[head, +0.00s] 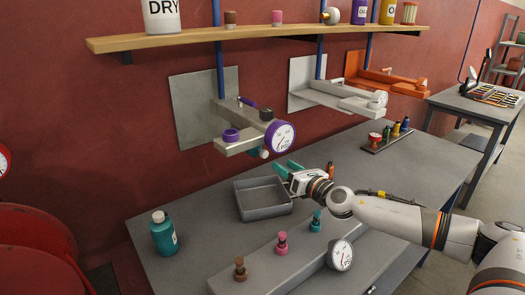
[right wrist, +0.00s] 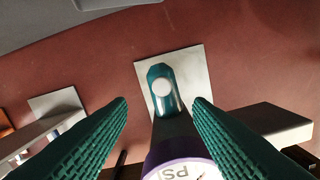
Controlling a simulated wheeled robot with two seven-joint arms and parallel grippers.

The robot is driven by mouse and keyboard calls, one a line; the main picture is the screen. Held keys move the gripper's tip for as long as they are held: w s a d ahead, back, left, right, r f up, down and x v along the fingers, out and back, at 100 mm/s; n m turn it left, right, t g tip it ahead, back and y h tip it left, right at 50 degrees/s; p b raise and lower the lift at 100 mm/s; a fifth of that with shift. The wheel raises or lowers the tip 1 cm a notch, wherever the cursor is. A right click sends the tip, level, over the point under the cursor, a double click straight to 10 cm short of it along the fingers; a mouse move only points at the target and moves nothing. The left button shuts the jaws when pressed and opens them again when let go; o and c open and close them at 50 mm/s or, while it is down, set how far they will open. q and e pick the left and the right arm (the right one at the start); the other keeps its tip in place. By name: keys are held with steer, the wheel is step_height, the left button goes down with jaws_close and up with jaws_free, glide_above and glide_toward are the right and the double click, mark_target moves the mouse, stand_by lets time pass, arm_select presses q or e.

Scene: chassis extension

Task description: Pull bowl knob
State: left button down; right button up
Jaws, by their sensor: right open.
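The bowl (head: 257,153) hangs under the grey wall-mounted unit with the purple-rimmed gauge (head: 280,137). In the right wrist view it is a dark teal bowl (right wrist: 161,71) with a pale round knob (right wrist: 162,88) at its end. My right gripper (head: 284,167) is open and empty, a little below and to the right of the bowl in the head view. In the right wrist view its two teal ridged fingers stand on either side of the knob, apart from it. My left gripper is not in view.
A grey tray (head: 240,200) sits on the table just below the gripper. A teal bottle (head: 163,236) stands at left. A grey block with coloured fittings and a gauge (head: 341,255) is in front. White (head: 340,95) and orange (head: 385,75) units are mounted further right.

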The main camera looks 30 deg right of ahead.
mark_target(266, 155)
steer(key=w, duration=0.2)
steer(key=w+p, duration=0.1)
steer(key=w, duration=0.2)
steer(key=w+a+p, duration=0.1)
steer(key=w, duration=0.2)
steer(key=shift+w, duration=1.1)
